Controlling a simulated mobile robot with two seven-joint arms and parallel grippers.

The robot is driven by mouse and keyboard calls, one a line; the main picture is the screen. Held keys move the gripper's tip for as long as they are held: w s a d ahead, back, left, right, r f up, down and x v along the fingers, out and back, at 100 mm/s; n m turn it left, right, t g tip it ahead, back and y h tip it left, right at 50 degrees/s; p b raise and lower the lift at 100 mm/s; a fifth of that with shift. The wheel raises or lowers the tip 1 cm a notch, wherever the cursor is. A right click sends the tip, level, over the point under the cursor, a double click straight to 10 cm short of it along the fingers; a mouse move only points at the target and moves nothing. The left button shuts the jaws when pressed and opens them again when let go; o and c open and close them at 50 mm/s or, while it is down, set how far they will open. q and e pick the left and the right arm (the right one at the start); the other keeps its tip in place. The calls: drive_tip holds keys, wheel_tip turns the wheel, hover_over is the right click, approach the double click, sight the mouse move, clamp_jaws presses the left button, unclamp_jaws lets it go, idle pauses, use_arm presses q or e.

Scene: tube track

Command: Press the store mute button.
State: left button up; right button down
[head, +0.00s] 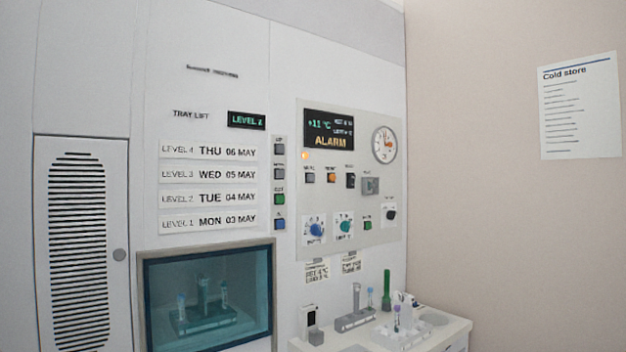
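The store control panel (391,222) is on the back wall, right of the tray lift. Its display (330,128) reads +11 °C and ALARM, and a small orange lamp (306,156) glows below it. Under the display sit a dark grey button (310,178), an orange button (331,177) and a black switch (351,180). Their small labels are too blurred to read surely, so I cannot tell which is the mute button. Neither of my grippers is in view.
A column of lift buttons (280,174) stands beside the level labels (209,174). Blue (314,230) and teal (345,226) knobs and a round gauge (384,145) share the panel. Below, a counter (455,330) holds racks and tubes. A glass lift window (215,290) is lower left.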

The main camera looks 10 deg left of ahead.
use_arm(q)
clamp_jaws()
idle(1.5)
